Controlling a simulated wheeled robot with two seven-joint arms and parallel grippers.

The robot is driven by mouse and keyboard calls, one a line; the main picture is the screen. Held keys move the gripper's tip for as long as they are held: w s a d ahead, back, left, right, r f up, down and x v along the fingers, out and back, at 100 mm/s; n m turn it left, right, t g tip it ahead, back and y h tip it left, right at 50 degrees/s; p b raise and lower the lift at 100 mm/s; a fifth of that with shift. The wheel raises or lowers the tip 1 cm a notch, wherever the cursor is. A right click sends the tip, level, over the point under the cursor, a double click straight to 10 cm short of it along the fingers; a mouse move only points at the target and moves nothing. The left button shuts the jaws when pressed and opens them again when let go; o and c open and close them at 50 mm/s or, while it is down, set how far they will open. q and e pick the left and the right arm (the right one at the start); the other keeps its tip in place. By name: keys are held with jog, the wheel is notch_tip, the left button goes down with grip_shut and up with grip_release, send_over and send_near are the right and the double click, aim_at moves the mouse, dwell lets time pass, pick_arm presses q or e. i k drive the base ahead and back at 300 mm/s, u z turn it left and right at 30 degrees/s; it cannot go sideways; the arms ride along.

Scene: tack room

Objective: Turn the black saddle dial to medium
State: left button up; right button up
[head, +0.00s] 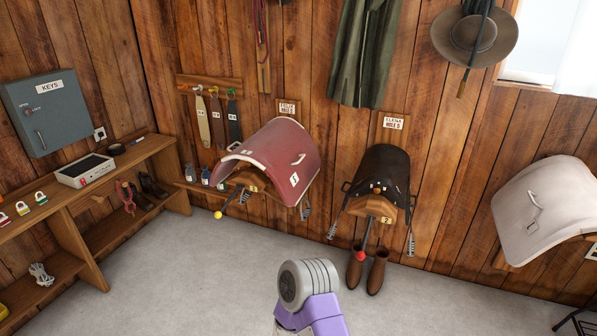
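The black saddle (385,165) sits on a wooden wall rack (372,207) marked 2, right of centre in the head view. Small orange-brown details show near its front, but the dial and its setting are too small to make out. A lever with a red knob (361,256) sticks out and down below this rack. A grey and purple link of my own arm rises from the bottom edge, below and left of the black saddle and apart from it. Neither of my grippers shows.
A red saddle (275,155) hangs to the left, with a yellow-knobbed lever (218,214). A pale saddle (543,205) is at right. Brown boots (376,270) stand under the black saddle. A wooden shelf (65,200) lines the left wall. The grey floor between is clear.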

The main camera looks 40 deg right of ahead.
aim_at(387, 167)
jog(key=z, duration=0.3)
jog(key=i, duration=1.65)
jog(key=z, duration=0.95)
